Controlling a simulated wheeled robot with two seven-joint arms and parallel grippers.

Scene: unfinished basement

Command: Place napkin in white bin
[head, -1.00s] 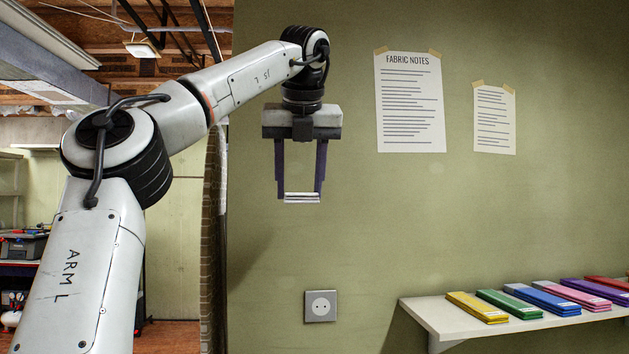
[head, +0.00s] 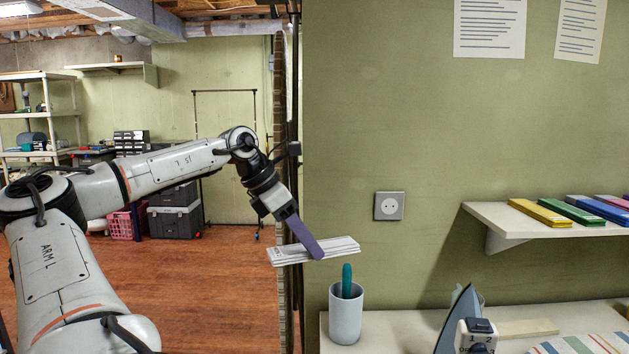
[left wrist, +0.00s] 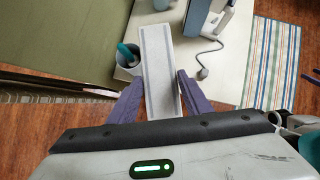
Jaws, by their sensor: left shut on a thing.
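The napkin (head: 342,246) is a flat, folded white strip with thin grey lines. My left gripper (head: 316,253) is shut on it, holding it in the air near the wall corner, above and slightly left of a pale cup. In the left wrist view the napkin (left wrist: 159,70) lies between the two purple fingers of the left gripper (left wrist: 161,88) and reaches out past them over the table. I cannot make out a white bin in either view.
The pale cup (head: 345,322) holding a teal-handled tool stands on the table's left end. An iron (head: 462,318) and a striped cloth (head: 580,344) are to its right. Open wooden floor (head: 230,290) lies left.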

